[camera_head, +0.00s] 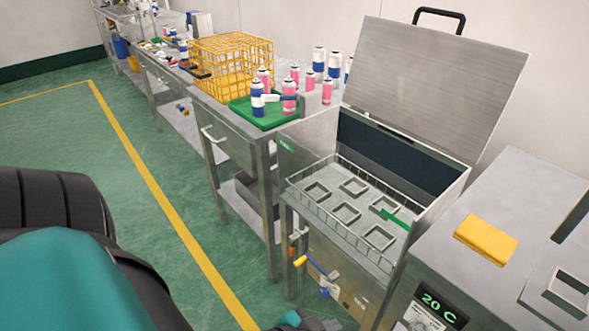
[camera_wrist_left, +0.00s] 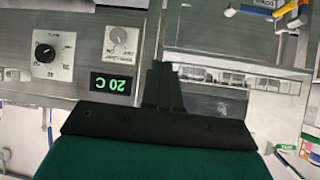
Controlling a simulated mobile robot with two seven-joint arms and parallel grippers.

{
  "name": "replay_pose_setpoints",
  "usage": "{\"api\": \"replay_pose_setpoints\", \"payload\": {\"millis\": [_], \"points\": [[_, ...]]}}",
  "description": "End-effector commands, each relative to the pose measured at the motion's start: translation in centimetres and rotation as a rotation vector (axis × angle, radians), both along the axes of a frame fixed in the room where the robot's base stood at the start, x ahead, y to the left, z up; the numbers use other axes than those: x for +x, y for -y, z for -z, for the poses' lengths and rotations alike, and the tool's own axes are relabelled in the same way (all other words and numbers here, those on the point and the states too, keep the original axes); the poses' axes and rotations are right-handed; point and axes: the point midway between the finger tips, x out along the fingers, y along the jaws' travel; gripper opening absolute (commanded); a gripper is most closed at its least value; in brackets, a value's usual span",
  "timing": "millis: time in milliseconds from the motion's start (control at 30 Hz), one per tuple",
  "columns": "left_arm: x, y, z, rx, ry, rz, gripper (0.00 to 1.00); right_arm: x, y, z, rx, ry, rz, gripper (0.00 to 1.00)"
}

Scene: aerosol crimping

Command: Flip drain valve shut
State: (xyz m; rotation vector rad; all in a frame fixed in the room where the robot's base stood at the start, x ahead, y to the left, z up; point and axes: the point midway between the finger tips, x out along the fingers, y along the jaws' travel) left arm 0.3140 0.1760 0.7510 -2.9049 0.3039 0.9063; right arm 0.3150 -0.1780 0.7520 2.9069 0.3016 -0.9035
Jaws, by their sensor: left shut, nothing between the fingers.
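Below the open tank (camera_head: 350,212) in the head view are small valve fittings with coloured handles. A yellow handle (camera_head: 300,260) is at the left, and a blue lever (camera_head: 318,267) slants down to the right from near it. Which of these is the drain valve I cannot tell. In the left wrist view, which is upside down, a blue lever (camera_wrist_left: 285,8) shows at the top right. My left gripper (camera_wrist_left: 162,88) is shut and empty, apart from the levers. In the head view only part of it (camera_head: 316,323) shows at the bottom edge. My right gripper is out of view.
A control box (camera_head: 430,309) reading 20 C stands right of the tank, with a yellow cloth (camera_head: 486,240) on the neighbouring top. The tank's lid (camera_head: 430,85) stands raised. Left is a table with a yellow wire basket (camera_head: 230,60) and aerosol cans. The green floor (camera_head: 90,130) in front is clear.

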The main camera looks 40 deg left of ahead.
Motion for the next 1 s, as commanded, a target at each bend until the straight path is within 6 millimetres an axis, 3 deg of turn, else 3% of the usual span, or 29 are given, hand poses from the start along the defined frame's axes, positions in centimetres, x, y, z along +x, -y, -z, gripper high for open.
{"api": "replay_pose_setpoints", "payload": {"millis": [233,367,533,667,800,1000], "points": [[0.1,-0.1,0.1,0.003,0.001,0.001,0.0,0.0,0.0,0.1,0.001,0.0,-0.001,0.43],[0.9,0.1,2.0,0.022,0.032,0.03,0.0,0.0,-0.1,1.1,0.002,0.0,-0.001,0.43],[4.3,0.3,8.0,0.129,0.176,0.109,0.0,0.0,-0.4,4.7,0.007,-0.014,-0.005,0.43],[7.8,-1.2,13.2,0.302,0.323,0.117,0.0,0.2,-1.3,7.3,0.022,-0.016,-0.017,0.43],[10.9,-4.6,18.3,0.566,0.421,0.052,0.0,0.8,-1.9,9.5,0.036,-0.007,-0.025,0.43],[13.1,-11.4,24.1,1.037,0.382,-0.104,0.0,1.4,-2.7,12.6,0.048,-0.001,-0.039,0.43]]}}
